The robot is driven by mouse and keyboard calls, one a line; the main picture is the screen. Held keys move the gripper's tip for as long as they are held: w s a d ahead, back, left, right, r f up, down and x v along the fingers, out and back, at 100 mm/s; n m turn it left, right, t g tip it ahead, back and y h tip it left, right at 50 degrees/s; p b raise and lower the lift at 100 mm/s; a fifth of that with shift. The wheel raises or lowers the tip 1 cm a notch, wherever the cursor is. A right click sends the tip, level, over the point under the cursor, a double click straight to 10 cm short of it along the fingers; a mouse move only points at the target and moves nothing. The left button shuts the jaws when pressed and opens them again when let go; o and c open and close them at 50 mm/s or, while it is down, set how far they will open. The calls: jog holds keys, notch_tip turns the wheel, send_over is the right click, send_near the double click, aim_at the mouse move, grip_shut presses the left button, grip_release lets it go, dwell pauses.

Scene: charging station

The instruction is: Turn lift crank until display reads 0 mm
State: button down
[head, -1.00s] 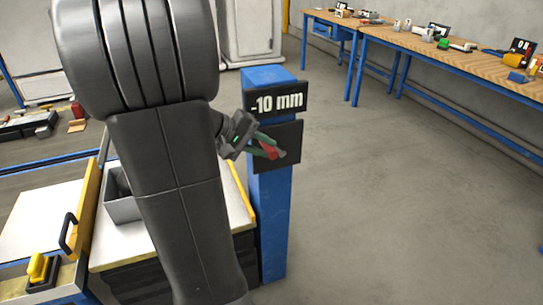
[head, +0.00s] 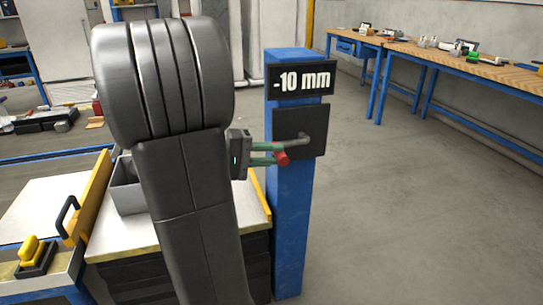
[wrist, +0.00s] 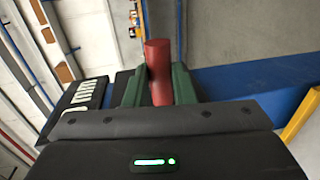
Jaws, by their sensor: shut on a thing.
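The display (head: 301,80) on the blue post (head: 290,225) reads -10 mm in the head view. Below it, the grey lift crank (head: 298,139) sticks out from a dark square plate (head: 315,118). The crank's red handle (head: 282,159) sits at its lower left end. My gripper (head: 278,153) is shut on that handle. In the wrist view the red handle (wrist: 158,70) stands between the two green fingers, and the display (wrist: 75,110) shows at an angle on the left, partly hidden.
A white-topped bench (head: 150,237) with a grey bin (head: 124,188) stands left of the post. A yellow-handled tool (head: 32,250) lies at the lower left. Wooden workbenches (head: 470,66) with several items stand at the back right. The floor (head: 420,210) right of the post is clear.

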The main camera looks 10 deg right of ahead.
jog(key=shift+d+f+b, duration=0.15)
jog(key=shift+f+b, duration=0.5)
jog(key=shift+f, duration=0.55)
jog(key=c, duration=1.2)
grip_release()
jog(key=shift+d, duration=0.1)
jog(key=shift+c, duration=0.2)
jog(key=s+a+r+p, duration=0.1)
jog(key=a+r+p, duration=0.1)
jog(key=a, duration=1.1)
jog(key=shift+a+p, duration=0.35)
jog(key=shift+p, duration=0.4)
jog(key=shift+r, duration=0.1)
